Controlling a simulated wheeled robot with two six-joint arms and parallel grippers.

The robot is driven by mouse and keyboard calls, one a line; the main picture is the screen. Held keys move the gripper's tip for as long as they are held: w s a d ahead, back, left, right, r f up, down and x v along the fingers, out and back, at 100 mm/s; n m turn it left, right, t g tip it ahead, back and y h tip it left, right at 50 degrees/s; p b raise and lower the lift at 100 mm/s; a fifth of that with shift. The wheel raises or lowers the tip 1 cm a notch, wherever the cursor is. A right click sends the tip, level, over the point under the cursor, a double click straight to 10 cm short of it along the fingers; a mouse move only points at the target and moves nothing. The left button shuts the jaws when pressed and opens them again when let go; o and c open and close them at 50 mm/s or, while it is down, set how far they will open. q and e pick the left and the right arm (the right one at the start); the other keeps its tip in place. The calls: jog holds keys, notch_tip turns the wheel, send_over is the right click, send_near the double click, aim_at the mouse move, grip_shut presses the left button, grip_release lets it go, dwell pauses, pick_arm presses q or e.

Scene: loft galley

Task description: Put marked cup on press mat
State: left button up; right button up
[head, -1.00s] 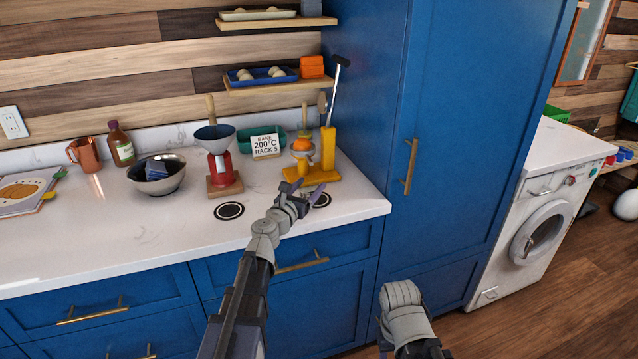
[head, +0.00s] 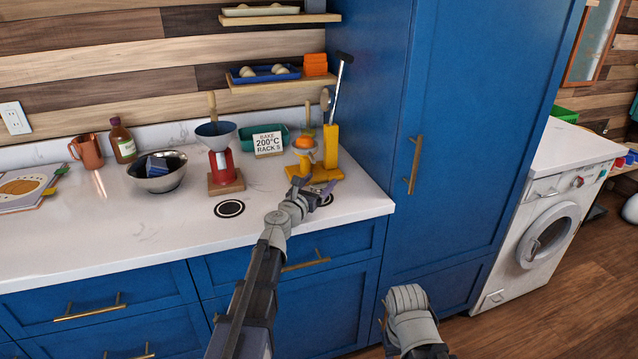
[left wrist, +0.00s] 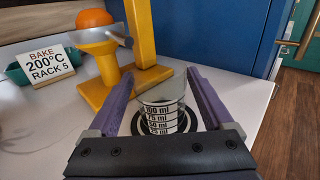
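The marked cup (left wrist: 163,112) is a small clear cup with black ml markings. In the left wrist view it stands upright between my left gripper's (left wrist: 158,76) two purple fingers. The fingers are spread, with a gap showing on the cup's left side; contact on the right is unclear. A black ringed mat (left wrist: 138,124) shows around the cup's base, beside the yellow press (left wrist: 147,45). In the head view my left gripper (head: 312,190) is in front of the press (head: 330,150) and hides most of this mat (head: 326,200) and the cup. My right gripper is out of view.
A second ringed mat (head: 229,208) lies empty to the left. Behind it stands a red grinder (head: 221,165) with a funnel. A recipe sign (head: 268,143), green tray (head: 250,132) and metal bowl (head: 158,180) are farther back or left. The tall blue cabinet (head: 440,100) borders the counter's right side.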

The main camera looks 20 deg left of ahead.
pick_arm(q)
jog(key=shift+o, duration=1)
jog(key=shift+r, duration=0.25)
jog(key=s, duration=0.4)
jog(key=s+a, duration=0.1)
jog(key=s, duration=0.3)
jog(key=s+a, duration=0.1)
jog(key=s, duration=0.2)
jog(key=shift+s+a, duration=0.15)
jog(key=shift+s, duration=0.25)
jog(key=shift+f, duration=0.1)
